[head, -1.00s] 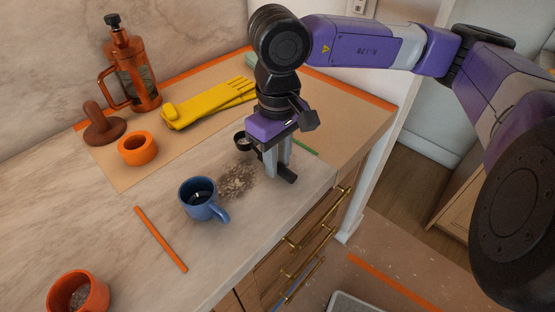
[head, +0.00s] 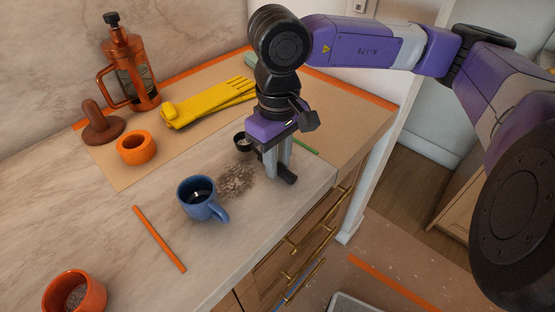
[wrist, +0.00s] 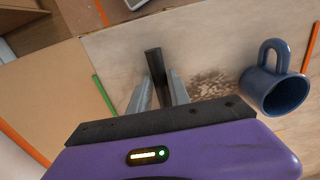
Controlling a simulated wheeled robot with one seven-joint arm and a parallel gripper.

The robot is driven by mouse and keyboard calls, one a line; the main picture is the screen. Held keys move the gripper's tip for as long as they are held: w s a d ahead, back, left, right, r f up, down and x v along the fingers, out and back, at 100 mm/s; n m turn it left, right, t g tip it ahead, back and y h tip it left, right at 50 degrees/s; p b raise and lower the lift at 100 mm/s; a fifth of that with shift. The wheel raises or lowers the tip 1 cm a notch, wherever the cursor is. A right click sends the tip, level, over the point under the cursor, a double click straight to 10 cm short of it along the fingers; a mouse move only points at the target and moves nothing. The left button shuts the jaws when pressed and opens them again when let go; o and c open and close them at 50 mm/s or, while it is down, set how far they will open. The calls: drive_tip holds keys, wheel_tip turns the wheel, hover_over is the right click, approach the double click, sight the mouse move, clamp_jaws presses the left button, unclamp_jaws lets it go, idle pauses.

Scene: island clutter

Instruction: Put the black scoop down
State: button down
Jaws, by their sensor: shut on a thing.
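The black scoop (head: 288,179) is held in my gripper (head: 278,163), low over the marble counter near its front edge. Its small round bowl (head: 241,139) shows to the left behind the fingers in the head view. In the wrist view its dark handle (wrist: 154,62) sticks out between the two grey fingers of my gripper (wrist: 158,88). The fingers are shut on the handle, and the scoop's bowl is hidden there. I cannot tell whether the scoop touches the counter.
Dark spilled grounds (head: 237,181) and a blue mug (head: 197,199) are left of my gripper. An orange cup (head: 75,292) is front left.

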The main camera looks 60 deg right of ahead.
drive_tip(key=shift+f+b, duration=0.4)
drive_tip(key=shift+b, duration=0.2)
idle(0.6)
drive_tip(key=c, duration=1.1)
unclamp_jaws()
drive_tip(key=shift+r, duration=0.1)
wheel_tip(320, 180, up, 8)
drive_tip(key=shift+f, duration=0.2)
drive_tip(key=shift+s, duration=0.1)
